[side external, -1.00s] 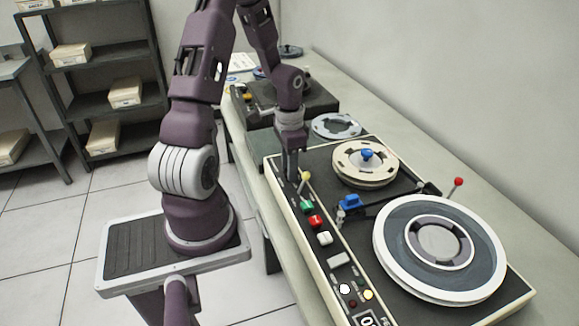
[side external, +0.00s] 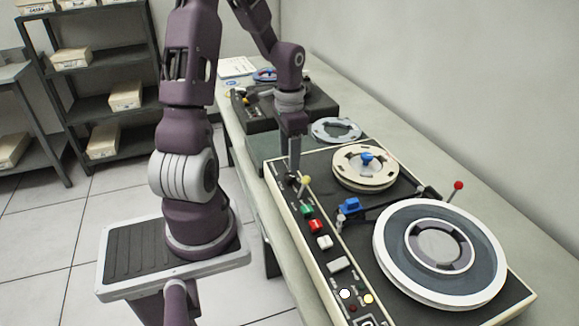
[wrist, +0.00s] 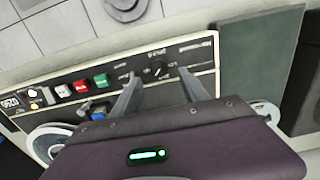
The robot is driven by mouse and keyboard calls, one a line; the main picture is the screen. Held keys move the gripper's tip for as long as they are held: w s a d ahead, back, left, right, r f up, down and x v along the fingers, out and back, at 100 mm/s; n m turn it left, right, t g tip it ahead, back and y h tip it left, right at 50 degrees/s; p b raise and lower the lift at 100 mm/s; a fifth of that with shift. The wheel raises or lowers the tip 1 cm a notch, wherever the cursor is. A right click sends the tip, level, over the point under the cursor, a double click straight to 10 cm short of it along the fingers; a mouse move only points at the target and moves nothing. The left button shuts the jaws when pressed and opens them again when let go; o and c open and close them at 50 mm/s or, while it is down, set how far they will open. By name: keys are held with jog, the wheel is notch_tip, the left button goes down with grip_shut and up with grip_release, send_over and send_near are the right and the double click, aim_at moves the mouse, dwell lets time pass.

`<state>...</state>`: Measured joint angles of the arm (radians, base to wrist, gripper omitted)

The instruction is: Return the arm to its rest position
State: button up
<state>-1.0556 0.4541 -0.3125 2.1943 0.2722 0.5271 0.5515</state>
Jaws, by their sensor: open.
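My gripper (side external: 294,168) hangs fingers-down over the far-left end of the tape machine's control strip. In the wrist view its two fingers (wrist: 159,74) are spread apart with nothing held between them. A black rotary knob (wrist: 160,69) on the panel shows between the fingertips. It appears just below the fingers in the side view, and I cannot tell the exact gap. My arm reaches over from its base at the left, bent at the elbow.
A dark device (side external: 320,102) stands behind. A wall bounds the right.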

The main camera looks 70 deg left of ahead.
jog(key=shift+r, duration=0.75)
jog(key=shift+w+d+r, duration=0.1)
jog(key=shift+d+r, duration=0.1)
jog(key=shift+r, duration=0.05)
jog(key=s+d+r+t+y, duration=0.2)
jog(key=s+d+r+t, duration=0.1)
jog(key=d+r, duration=1.15)
jog(key=s+d+r+t+h, duration=0.1)
jog(key=s+d+t+h, duration=0.1)
jog(key=s+d, duration=0.4)
jog(key=shift+d+r+t, duration=0.3)
jog(key=shift+d, duration=0.85)
